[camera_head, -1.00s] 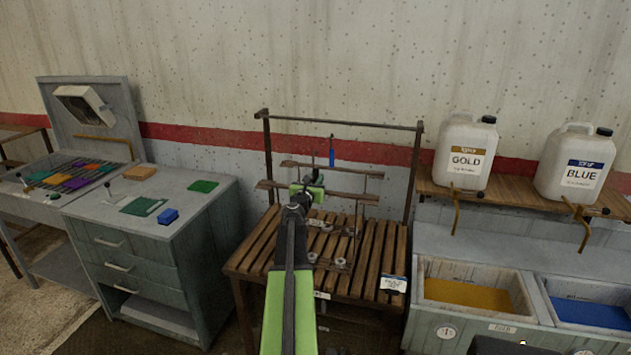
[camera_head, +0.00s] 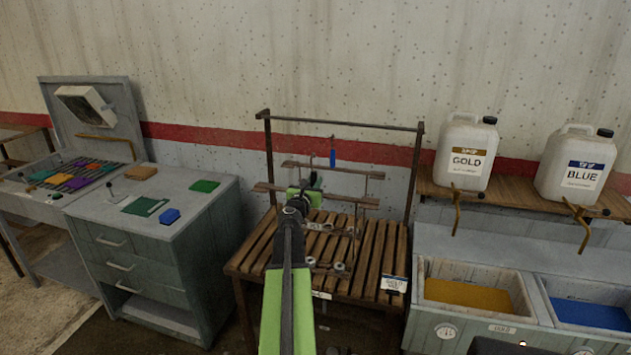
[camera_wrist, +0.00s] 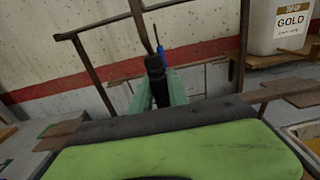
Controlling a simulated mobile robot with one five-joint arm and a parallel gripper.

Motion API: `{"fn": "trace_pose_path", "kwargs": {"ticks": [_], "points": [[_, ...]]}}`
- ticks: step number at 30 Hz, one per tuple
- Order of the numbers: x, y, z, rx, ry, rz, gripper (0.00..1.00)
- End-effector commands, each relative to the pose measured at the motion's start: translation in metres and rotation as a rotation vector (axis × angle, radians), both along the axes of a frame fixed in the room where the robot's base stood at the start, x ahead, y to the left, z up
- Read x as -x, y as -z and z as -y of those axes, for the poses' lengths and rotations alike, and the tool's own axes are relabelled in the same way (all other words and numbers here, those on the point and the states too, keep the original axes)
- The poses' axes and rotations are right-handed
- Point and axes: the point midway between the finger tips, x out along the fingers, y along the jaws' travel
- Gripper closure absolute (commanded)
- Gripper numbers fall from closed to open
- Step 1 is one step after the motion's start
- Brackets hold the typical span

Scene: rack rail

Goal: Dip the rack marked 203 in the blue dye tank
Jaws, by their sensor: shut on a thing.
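My gripper (camera_head: 309,187) is shut on the dark upright handle (camera_wrist: 155,68) of a rack, seen between its pale green fingers in the wrist view. The rack's wooden crossbar (camera_head: 352,198) shows at both sides of my gripper, above a slatted bench. A second rack with a blue handle (camera_head: 332,152) and its own crossbar (camera_head: 350,173) is just behind. Thin rods and metal discs hang below; I cannot tell which rack each belongs to. No 203 marking is legible. The blue dye tank (camera_head: 541,287) is at the far right, with blue liquid (camera_head: 592,313) inside.
A rail frame (camera_head: 390,126) rises over the slatted bench (camera_head: 250,258). The gold tank (camera_head: 421,285) lies between bench and blue tank. GOLD (camera_head: 465,155) and BLUE (camera_head: 578,170) jugs stand on a shelf behind, with brass taps below. A grey cabinet (camera_head: 150,262) is at left.

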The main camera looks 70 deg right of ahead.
Motion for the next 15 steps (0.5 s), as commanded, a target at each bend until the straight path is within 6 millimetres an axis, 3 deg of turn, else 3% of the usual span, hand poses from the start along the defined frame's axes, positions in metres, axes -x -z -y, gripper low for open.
{"fn": "trace_pose_path", "kwargs": {"ticks": [15], "points": [[0.002,0.0,-0.046,0.0,-0.001,-0.001,1.0]]}}
